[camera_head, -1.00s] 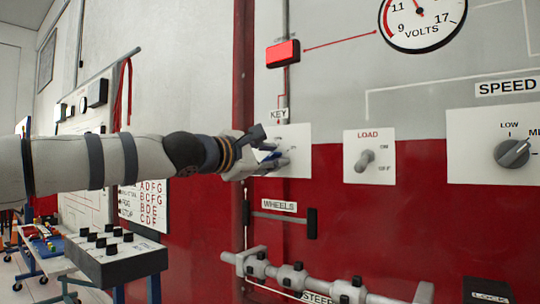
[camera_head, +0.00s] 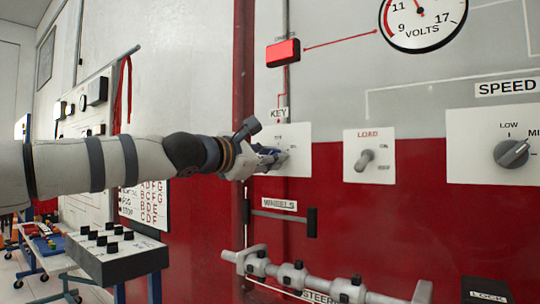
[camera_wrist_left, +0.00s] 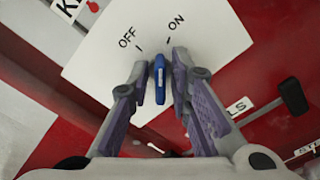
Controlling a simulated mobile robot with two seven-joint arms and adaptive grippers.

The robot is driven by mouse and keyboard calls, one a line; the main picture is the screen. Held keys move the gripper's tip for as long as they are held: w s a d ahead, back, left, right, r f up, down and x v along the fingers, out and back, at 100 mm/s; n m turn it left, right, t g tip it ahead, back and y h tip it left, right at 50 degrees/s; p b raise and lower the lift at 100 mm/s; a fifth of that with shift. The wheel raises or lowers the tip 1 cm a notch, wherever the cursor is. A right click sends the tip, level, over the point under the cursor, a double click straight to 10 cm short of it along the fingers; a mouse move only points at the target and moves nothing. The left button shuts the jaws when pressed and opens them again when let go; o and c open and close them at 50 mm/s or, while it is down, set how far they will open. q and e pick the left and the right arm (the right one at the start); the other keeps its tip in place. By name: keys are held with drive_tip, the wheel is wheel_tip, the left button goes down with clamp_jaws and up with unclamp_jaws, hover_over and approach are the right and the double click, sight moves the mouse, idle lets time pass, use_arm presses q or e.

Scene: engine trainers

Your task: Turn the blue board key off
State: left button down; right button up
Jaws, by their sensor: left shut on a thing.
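The blue key (camera_wrist_left: 158,80) sits on a white KEY plate (camera_head: 297,160), marked OFF and ON. In the left wrist view, the key stands nearly upright in the picture, its top end pointing between the OFF mark on the left and the ON mark on the right. My left gripper (camera_wrist_left: 160,66) has one finger on each side of the key and is shut on it. In the head view, the left gripper (camera_head: 280,157) reaches in from the left and hides most of the key. My right gripper is not in view.
A LOAD switch (camera_head: 366,160) and a SPEED knob (camera_head: 511,153) are to the right on the same board. A lit red lamp (camera_head: 283,52) is above. A WHEELS lever (camera_head: 311,222) and the STEER bar (camera_head: 300,275) lie below.

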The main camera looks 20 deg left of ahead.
use_arm(q)
drive_tip(key=n, duration=0.4)
drive_tip(key=shift+n, duration=2.5)
drive_tip(key=c, duration=1.7)
unclamp_jaws()
drive_tip(key=v, duration=1.2)
